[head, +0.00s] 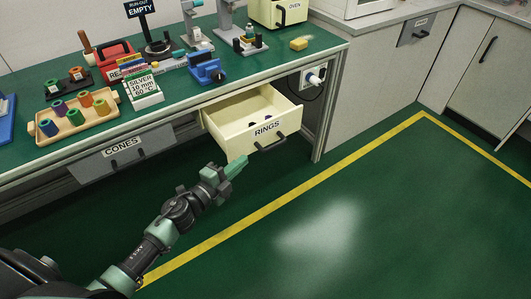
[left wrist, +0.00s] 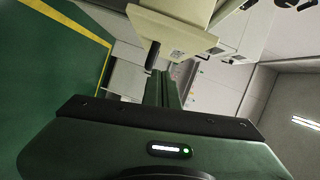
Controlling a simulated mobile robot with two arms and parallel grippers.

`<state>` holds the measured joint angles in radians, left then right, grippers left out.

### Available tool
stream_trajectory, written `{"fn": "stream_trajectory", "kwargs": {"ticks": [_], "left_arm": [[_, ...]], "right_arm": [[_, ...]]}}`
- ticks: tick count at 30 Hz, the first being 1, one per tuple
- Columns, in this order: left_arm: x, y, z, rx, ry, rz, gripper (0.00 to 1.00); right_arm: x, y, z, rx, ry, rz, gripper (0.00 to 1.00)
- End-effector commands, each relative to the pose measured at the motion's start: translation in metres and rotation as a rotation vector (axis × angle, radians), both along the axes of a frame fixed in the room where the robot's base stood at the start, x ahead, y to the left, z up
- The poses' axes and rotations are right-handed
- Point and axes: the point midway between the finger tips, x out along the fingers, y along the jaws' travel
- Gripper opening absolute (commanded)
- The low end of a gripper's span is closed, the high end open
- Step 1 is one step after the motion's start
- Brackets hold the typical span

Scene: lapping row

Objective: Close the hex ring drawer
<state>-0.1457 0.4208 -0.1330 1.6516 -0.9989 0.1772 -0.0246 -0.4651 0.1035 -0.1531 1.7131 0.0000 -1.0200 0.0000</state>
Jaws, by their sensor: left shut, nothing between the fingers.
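The cream drawer (head: 239,137) marked RINGS stands pulled out under the right part of the green-topped bench. A few dark items lie inside it. Its dark handle (head: 268,145) is on the front face. My left gripper (head: 238,164) is shut and empty, just in front of and below the drawer's front, near its lower left corner. In the left wrist view the gripper's fingers (left wrist: 163,88) point toward the cream drawer (left wrist: 175,30) and its dark handle (left wrist: 153,56). I cannot tell whether the fingers touch it. My right gripper is not in view.
A grey CONES drawer (head: 124,154) is shut to the left. A bench leg (head: 327,115) stands right of the drawer. The floor in front is clear.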

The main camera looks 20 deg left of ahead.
Motion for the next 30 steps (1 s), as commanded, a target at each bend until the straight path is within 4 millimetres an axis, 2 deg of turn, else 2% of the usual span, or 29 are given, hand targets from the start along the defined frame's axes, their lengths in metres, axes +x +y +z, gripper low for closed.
{"fn": "stream_trajectory", "kwargs": {"ticks": [1,3,7,11,17,23,30], "left_arm": [[0.002,-0.007,0.010,0.046,-0.059,-0.036,0.00],[0.002,-0.015,0.027,0.093,-0.112,-0.072,0.00],[0.005,-0.022,0.042,0.128,-0.151,-0.096,0.00],[0.019,-0.028,0.044,0.129,-0.153,-0.097,0.00],[0.056,-0.044,0.044,0.128,-0.153,-0.094,0.00],[0.096,-0.063,0.043,0.127,-0.151,-0.094,0.00],[0.112,-0.038,0.040,0.128,-0.148,-0.093,0.00]], "right_arm": [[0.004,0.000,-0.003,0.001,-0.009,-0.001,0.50],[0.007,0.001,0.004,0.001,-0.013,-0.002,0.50],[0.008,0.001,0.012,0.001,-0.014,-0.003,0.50],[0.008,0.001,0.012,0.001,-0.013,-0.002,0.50],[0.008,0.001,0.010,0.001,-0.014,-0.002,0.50],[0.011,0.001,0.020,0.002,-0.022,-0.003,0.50],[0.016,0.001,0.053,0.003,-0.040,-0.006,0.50]]}}
